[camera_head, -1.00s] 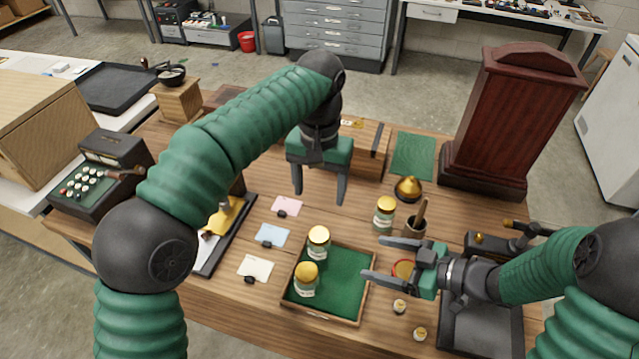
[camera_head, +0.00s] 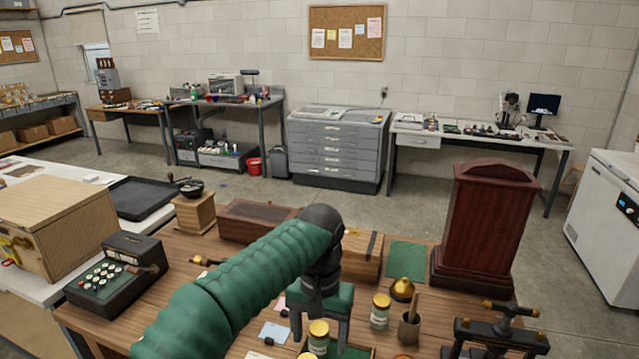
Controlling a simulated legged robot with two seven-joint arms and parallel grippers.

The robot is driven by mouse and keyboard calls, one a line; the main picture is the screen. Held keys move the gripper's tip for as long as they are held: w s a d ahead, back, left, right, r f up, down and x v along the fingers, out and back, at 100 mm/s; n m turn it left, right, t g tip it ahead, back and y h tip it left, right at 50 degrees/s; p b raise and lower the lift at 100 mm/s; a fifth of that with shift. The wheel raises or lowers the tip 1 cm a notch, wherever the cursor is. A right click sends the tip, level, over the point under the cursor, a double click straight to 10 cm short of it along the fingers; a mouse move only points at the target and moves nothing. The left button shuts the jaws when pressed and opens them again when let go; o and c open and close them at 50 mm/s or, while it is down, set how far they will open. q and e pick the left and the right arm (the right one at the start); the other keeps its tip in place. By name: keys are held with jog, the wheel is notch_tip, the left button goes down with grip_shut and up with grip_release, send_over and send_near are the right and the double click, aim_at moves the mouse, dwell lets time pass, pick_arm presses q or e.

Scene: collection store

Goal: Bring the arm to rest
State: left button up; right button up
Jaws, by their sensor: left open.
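My left arm comes in from the lower left, green with a dark wrist. My right arm and gripper are not in view.
Behind the gripper is a wooden box (camera_head: 362,258). A black keyed machine (camera_head: 118,270) stands left.

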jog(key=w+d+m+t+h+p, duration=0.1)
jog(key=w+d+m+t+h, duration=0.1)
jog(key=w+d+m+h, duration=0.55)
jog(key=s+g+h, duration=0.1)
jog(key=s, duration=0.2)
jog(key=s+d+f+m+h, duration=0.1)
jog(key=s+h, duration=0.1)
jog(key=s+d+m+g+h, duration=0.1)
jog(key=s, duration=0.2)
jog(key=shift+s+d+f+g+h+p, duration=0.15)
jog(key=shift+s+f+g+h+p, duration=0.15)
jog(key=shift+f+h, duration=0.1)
pick_arm(q)
jog(key=s+a+f+n+t, duration=0.2)
jog(key=s+a+f+n, duration=0.1)
jog(key=s+a+f, duration=1.3)
jog(key=s+a, duration=0.1)
jog(key=a, duration=0.2)
jog(key=shift+s+a+f+n+t, duration=0.15)
jog(key=shift+s+a+n+t, duration=0.15)
jog(key=shift+t, duration=0.1)
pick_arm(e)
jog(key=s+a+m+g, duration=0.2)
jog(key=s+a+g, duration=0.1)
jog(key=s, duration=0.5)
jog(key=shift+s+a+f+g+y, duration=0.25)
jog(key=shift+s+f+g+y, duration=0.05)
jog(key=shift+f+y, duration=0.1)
